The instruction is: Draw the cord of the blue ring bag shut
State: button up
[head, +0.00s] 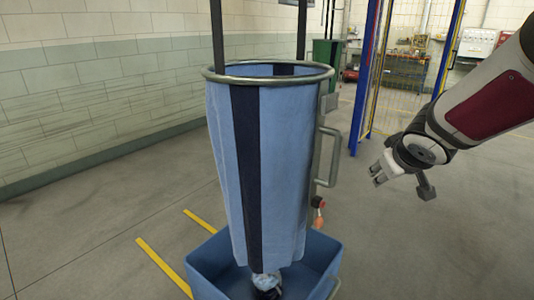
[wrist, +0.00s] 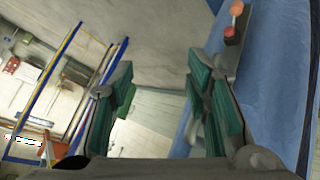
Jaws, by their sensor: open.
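The blue ring bag (head: 285,150) is light blue with dark stripes and hangs from a grey metal ring (head: 322,74). Its narrow lower end (head: 266,280) hangs inside a blue bin. A dark block with a red piece and an orange pull (head: 319,222) sits at its lower right side. The block and pull also show at the top right of the wrist view (wrist: 236,10). My gripper (head: 378,175) is open and empty, right of the bag and apart from it, a little higher than the pull. Its two green-padded fingers (wrist: 160,105) are spread. I cannot make out the cord itself.
The blue bin (head: 215,285) stands under the bag. A grey handle (head: 331,158) sticks out on the stand's right side, between bag and gripper. A blue-posted mesh fence (head: 405,80) stands behind. The floor at right is clear.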

jog(key=w+a+f+n+y+b, duration=0.1)
jog(key=w+f+y, duration=0.1)
jog(key=w+f, duration=0.3)
jog(key=w+a+f+n+y+b, duration=0.1)
jog(key=w+f+y, duration=0.1)
jog(key=f, duration=0.5)
jog(key=n+g+y+b, duration=0.1)
jog(key=n+y+b, duration=0.1)
jog(key=y, duration=0.1)
send_near(320, 219)
jog(key=b+x, duration=0.5)
jog(key=x, duration=0.5)
jog(key=shift+w+a+f, duration=0.1)
jog(key=shift+w, duration=0.1)
grip_shut()
